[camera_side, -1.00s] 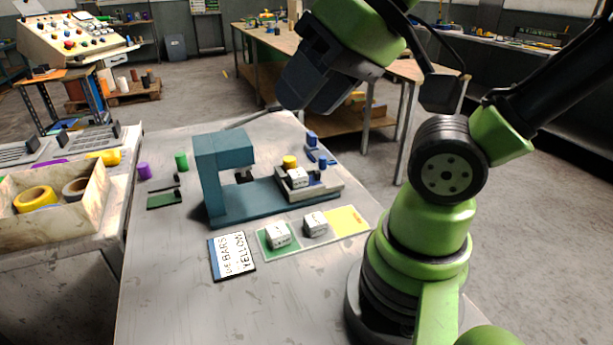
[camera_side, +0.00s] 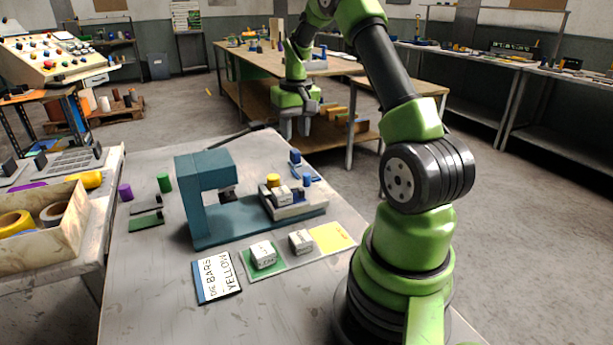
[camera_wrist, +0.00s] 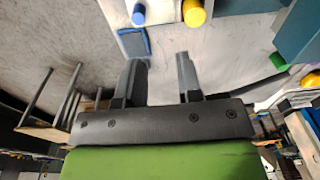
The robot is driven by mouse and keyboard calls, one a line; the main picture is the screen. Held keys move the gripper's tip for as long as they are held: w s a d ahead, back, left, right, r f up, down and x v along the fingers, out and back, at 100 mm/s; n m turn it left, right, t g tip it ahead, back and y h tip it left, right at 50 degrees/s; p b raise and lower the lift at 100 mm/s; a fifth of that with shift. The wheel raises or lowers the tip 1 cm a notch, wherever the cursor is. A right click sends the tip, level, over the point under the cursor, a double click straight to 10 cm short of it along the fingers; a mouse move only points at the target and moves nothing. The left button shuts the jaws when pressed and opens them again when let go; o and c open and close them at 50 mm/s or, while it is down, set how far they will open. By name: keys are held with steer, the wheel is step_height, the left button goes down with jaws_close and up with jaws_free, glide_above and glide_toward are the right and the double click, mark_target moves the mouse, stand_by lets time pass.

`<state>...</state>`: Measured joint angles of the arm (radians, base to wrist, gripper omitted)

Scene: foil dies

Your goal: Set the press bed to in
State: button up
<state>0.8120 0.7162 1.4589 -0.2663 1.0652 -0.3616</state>
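The teal press (camera_side: 205,185) stands on the bench, its head over the left part of its base. The pale press bed (camera_side: 300,208) sits at the right end of the base, out from under the head. It carries a white die (camera_side: 282,196), a yellow cylinder (camera_side: 273,180) and a blue cylinder (camera_side: 307,180) at its right end. The yellow cylinder (camera_wrist: 194,13) and blue cylinder (camera_wrist: 139,14) also show in the wrist view. My gripper (camera_side: 295,136) points down beyond the press, apart from it. Its fingers (camera_wrist: 160,60) are spread with nothing between them.
A blue pad (camera_side: 298,165) with a blue peg lies behind the bed. In front are a green-and-yellow mat (camera_side: 290,259) with two white dies and a card (camera_side: 217,278) reading "DIE BARS YELLOW". An open box (camera_side: 60,235) holds tape rolls.

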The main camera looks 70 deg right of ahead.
glide_above(307, 174)
steer(key=shift+g, duration=0.3)
step_height(307, 174, down, 4)
steer(key=shift+f, duration=0.1)
step_height(307, 174, down, 9)
steer(key=shift+f, duration=0.2)
